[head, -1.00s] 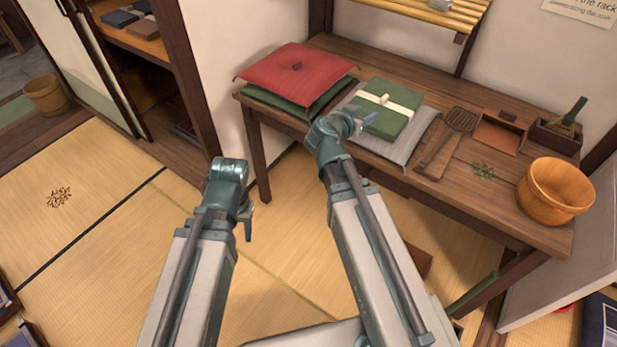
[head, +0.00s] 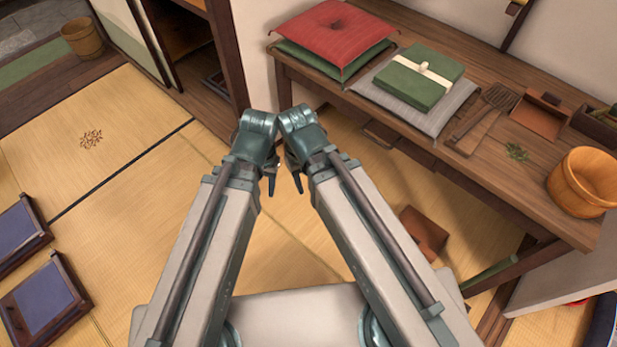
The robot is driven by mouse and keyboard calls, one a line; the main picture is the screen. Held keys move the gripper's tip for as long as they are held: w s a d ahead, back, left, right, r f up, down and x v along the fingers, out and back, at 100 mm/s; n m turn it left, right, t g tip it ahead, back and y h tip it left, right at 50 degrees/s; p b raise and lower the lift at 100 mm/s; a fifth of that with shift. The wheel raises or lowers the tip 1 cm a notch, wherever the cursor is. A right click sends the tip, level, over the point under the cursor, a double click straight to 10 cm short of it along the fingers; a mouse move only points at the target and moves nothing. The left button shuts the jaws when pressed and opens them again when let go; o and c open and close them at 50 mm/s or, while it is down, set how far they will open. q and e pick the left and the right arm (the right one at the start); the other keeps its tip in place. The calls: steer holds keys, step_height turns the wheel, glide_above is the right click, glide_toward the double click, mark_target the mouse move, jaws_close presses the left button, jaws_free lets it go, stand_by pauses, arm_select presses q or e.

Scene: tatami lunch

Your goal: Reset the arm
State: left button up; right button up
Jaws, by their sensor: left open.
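My two arms reach forward side by side over the tatami floor, their wrists close together in the middle of the head view. My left gripper (head: 270,185) points down past its teal wrist and is open, with nothing seen in it. My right gripper (head: 297,182) also points down, beside the left one. Its fingers are mostly hidden behind its wrist, so I cannot tell how its jaws stand. Both grippers are apart from the wooden table (head: 470,190) at the right.
On the table are a red cushion (head: 335,32), a green wrapped box (head: 405,88) on a grey cushion (head: 440,115), a spatula (head: 490,105) and a wooden bucket (head: 585,180). A brown box (head: 423,235) lies below. Framed trays (head: 45,300) lie at lower left. Leaves (head: 91,139) lie on open tatami.

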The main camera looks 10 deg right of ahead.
step_height(320, 180, up, 17)
steer(key=p, duration=1.7)
steer(key=shift+r, duration=0.2)
steer(key=shift+f, duration=0.1)
